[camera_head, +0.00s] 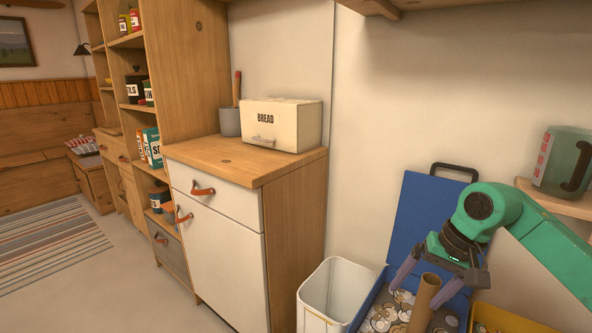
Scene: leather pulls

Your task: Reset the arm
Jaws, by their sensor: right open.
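My right gripper (429,294) is at the lower right on its green arm (515,213), pointing down. Its two fingers are spread apart over a blue bin (366,306). A brown cardboard tube (424,303) stands upright between the fingers in the picture. I cannot tell whether a finger touches it. My left gripper is not in view.
A white bin (335,290) stands left of the blue bin, and a yellow bin (500,320) right. A cabinet (218,207) with leather pulls carries a bread box (282,124).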

